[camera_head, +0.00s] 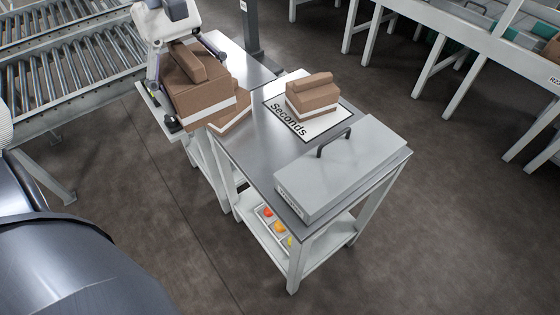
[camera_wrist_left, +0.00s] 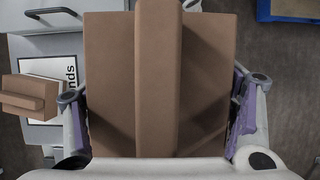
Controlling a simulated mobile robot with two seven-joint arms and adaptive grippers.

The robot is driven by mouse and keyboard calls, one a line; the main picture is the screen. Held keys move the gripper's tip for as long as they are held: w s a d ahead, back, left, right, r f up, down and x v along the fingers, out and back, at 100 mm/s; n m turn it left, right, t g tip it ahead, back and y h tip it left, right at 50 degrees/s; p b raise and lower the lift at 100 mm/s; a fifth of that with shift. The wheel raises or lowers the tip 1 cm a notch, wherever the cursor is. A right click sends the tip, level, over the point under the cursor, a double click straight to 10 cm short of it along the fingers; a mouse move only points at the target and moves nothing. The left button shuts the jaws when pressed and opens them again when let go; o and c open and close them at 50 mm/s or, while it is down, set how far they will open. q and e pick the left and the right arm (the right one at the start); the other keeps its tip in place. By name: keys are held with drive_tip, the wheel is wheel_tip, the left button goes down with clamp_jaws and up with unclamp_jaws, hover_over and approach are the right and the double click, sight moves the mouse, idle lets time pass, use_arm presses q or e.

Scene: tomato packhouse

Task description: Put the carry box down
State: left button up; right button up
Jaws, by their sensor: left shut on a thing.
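My left gripper (camera_head: 188,72) is shut on a brown carry box (camera_head: 200,103) with a white band and a raised ridge on top. The box is tilted in the head view, at the left end of the tables; whether its base touches anything is hidden. In the left wrist view the carry box (camera_wrist_left: 110,90) fills the middle, with a finger of my left gripper (camera_wrist_left: 163,100) on either side. A second brown box (camera_head: 312,98) sits on the white "Seconds" mat (camera_head: 318,128). My right gripper is not in view.
A grey case (camera_head: 350,170) with a dark handle takes up the table's near end. A brown, white-edged piece (camera_head: 236,120) shows beside the held box. A metal table top (camera_head: 250,145) has a bare strip left of the mat. Roller conveyors (camera_head: 60,80) stand at left.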

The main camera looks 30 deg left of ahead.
use_arm(q)
drive_tip(key=w+d+f+b, duration=0.1)
drive_tip(key=w+d+f, duration=0.8)
drive_tip(key=f, duration=0.3)
drive_tip(key=shift+d+f+b, duration=0.3)
drive_tip(key=shift+d+f, duration=0.1)
drive_tip(key=shift+d, duration=0.3)
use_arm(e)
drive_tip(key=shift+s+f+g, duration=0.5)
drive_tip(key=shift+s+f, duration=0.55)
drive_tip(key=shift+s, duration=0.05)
use_arm(q)
drive_tip(key=shift+s, duration=0.1)
drive_tip(key=shift+f, duration=0.6)
drive_tip(key=o, duration=1.4)
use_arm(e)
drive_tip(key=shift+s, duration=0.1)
use_arm(q)
drive_tip(key=shift+o, duration=0.2)
